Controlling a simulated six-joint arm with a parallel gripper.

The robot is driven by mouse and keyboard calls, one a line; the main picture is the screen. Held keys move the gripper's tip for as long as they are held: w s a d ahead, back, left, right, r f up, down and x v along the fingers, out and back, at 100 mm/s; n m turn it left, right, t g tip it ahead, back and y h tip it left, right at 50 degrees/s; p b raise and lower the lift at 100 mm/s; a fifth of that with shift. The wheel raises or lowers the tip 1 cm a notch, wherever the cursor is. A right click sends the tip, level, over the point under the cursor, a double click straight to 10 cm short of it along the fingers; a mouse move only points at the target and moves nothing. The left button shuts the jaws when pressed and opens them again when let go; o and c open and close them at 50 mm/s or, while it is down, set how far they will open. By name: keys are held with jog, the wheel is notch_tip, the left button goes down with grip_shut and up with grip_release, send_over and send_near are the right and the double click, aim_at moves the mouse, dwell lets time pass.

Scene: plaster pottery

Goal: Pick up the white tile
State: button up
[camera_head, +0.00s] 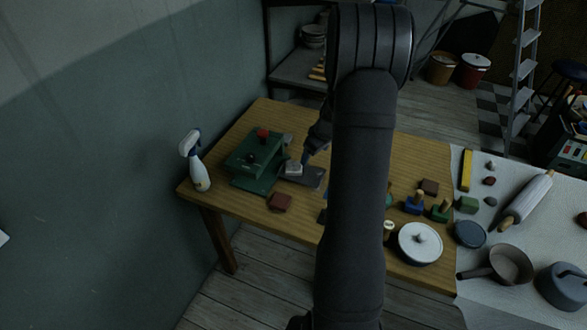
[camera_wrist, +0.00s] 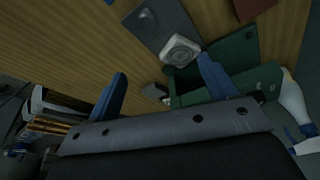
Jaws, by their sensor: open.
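The white tile (camera_head: 293,168) is a small pale square beside the green machine, at the edge of a dark grey plate (camera_head: 312,180). In the wrist view the tile (camera_wrist: 180,50) shows a round raised pattern and lies beyond my fingertips, nearer the right finger. My gripper (camera_wrist: 163,78) is open, with two blue fingers apart and nothing between them. In the head view my gripper (camera_head: 308,156) is just right of the tile, partly hidden by my arm. I cannot tell its exact height above the tile.
The green machine (camera_head: 254,158) with a red knob stands close to the tile's left. A spray bottle (camera_head: 195,163) is at the table's left edge. A reddish-brown block (camera_head: 280,202) lies in front. A white lidded pot (camera_head: 420,243) and several blocks are to the right.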

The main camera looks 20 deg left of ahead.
jog(key=w+a+r+n+g+h, duration=0.2)
jog(key=a+r+n+h, duration=0.1)
jog(key=a+r+n, duration=0.5)
jog(key=n, duration=0.1)
send_over(299, 166)
notch_tip(299, 166, down, 12)
jog(key=shift+w+a+r, duration=0.15)
jog(key=shift+s+f, duration=0.15)
jog(key=shift+f, duration=1.25)
jog(key=shift+s+f, duration=0.15)
jog(key=shift+f, duration=1.2)
jog(key=c, duration=1.2)
jog(key=shift+r, duration=0.1)
